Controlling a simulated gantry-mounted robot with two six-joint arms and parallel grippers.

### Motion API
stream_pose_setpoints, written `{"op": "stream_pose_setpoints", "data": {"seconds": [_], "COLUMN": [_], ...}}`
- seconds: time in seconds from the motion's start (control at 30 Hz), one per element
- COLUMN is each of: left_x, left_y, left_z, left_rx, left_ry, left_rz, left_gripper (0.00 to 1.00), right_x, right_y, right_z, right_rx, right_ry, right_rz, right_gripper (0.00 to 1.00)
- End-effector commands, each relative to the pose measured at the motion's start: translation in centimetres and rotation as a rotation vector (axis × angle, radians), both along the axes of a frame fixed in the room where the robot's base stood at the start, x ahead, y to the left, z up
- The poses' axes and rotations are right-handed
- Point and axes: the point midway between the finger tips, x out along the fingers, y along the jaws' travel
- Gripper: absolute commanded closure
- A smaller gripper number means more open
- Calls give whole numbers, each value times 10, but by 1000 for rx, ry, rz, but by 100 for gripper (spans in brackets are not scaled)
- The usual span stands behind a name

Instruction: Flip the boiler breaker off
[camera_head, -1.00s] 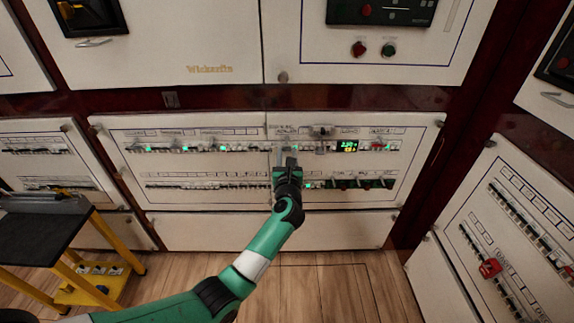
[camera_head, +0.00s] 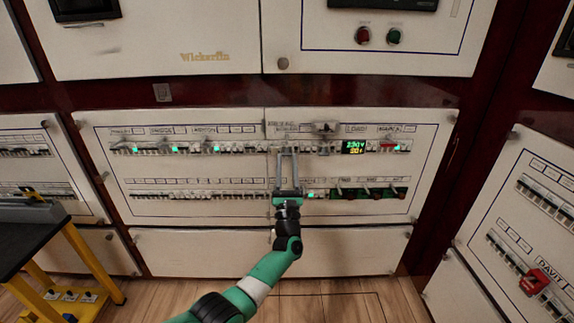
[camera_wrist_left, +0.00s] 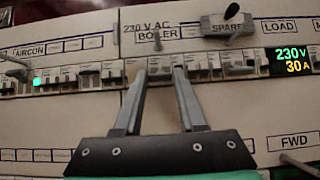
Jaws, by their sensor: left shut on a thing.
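The boiler breaker (camera_wrist_left: 160,73) is in the upper breaker row, under the "230 V AC BOILER" label (camera_wrist_left: 158,33) in the left wrist view. My left gripper (camera_wrist_left: 161,80) reaches up to this row from below. Its two grey fingertips are at either side of the boiler breaker, shut on it with a gap that the breaker fills. In the head view the left gripper (camera_head: 287,154) is at the middle of the panel (camera_head: 230,170). The switch position of the boiler breaker is too small to tell. My right gripper is not in view.
A green-yellow display (camera_wrist_left: 292,61) reading 230 V and 30 A is right of the boiler group. The "SPARE" switch (camera_wrist_left: 227,27) with a dark knob juts out above right. Aircon breakers (camera_wrist_left: 50,80) are at the left. A yellow cart (camera_head: 85,255) stands at lower left.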

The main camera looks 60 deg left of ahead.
Motion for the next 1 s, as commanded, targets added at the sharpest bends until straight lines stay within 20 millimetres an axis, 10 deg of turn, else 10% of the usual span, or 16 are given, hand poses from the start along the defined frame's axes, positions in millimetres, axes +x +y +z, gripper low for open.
{"op": "stream_pose_setpoints", "data": {"seconds": [0.73, 0.77, 0.9, 1.0], "left_x": [1, 1, 1, 0], "left_y": [2, 2, 2, 2], "left_z": [-4, -4, -4, -3], "left_rx": [42, 42, 42, 43], "left_ry": [-21, -21, -23, -23], "left_rz": [0, 0, 1, 1], "left_gripper": [100, 55, 30, 30], "right_x": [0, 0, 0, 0], "right_y": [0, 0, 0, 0], "right_z": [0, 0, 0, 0], "right_rx": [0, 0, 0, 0], "right_ry": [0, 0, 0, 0], "right_rz": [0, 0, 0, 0], "right_gripper": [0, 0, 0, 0]}}
